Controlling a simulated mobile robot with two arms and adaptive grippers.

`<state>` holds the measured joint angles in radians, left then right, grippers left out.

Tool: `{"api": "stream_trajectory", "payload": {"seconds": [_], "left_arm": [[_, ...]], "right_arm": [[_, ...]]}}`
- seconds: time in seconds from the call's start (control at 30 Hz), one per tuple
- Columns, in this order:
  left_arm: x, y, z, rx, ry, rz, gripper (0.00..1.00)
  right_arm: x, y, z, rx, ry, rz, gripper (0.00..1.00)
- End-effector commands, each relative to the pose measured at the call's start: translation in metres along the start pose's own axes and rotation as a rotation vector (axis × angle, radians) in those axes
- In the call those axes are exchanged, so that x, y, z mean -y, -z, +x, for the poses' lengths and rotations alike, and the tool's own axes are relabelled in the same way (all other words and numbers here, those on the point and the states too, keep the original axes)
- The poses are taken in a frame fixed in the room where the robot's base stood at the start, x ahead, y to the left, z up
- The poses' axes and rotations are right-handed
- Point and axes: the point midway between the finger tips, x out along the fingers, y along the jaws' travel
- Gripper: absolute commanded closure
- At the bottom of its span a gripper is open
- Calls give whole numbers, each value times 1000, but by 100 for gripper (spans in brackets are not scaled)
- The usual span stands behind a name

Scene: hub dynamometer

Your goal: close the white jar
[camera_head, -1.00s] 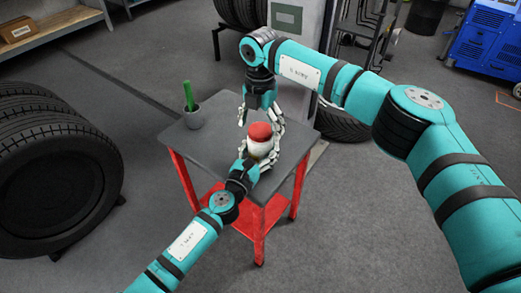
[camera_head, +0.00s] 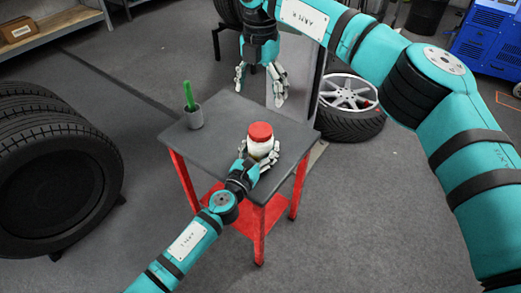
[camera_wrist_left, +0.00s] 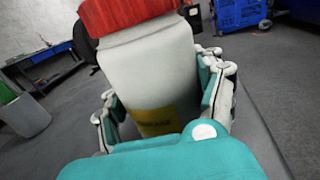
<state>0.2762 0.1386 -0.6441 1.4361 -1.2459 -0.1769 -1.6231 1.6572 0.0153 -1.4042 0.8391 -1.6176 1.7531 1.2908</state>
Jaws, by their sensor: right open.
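The white jar (camera_head: 258,148) stands upright on the grey table, with a red lid (camera_head: 260,131) sitting on top of its mouth. In the left wrist view the jar (camera_wrist_left: 150,70) fills the middle, with the red lid (camera_wrist_left: 125,14) above it and a yellow label low on its side. I cannot tell how tight the lid is. My left gripper (camera_head: 258,163) is around the lower part of the jar, its fingers (camera_wrist_left: 165,105) on both sides of it. My right gripper (camera_head: 261,92) is open and empty, above and behind the jar, apart from the lid.
A grey cup (camera_head: 194,118) with a green stick-like object stands at the table's left corner. The grey tabletop (camera_head: 222,140) is otherwise clear, on red legs. Tyres stand at the left, and a wheel (camera_head: 350,103) lies behind the table at right.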

Motion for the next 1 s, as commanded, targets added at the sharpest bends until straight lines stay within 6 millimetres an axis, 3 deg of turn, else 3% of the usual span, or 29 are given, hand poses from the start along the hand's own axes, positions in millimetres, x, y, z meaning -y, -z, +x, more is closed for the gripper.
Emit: {"api": "stream_trajectory", "payload": {"seconds": [0.03, 0.23, 0.57, 0.67, 1.0], "left_arm": [[0, 0, 0, -1, 0, 0, 26], [0, 0, 0, -1, 0, 0, 3], [0, 1, -4, -1, 0, 1, 3], [-1, 1, -17, -1, -1, 3, 3], [0, 2, -88, -3, 1, 0, 3]], "right_arm": [[0, 0, 0, 0, 0, 0, 16], [0, 0, 0, 0, 0, 0, 16], [0, 0, 0, 0, 0, 0, 16], [0, 0, 0, 0, 0, 0, 16], [0, 0, 0, 0, 0, 0, 16]]}}
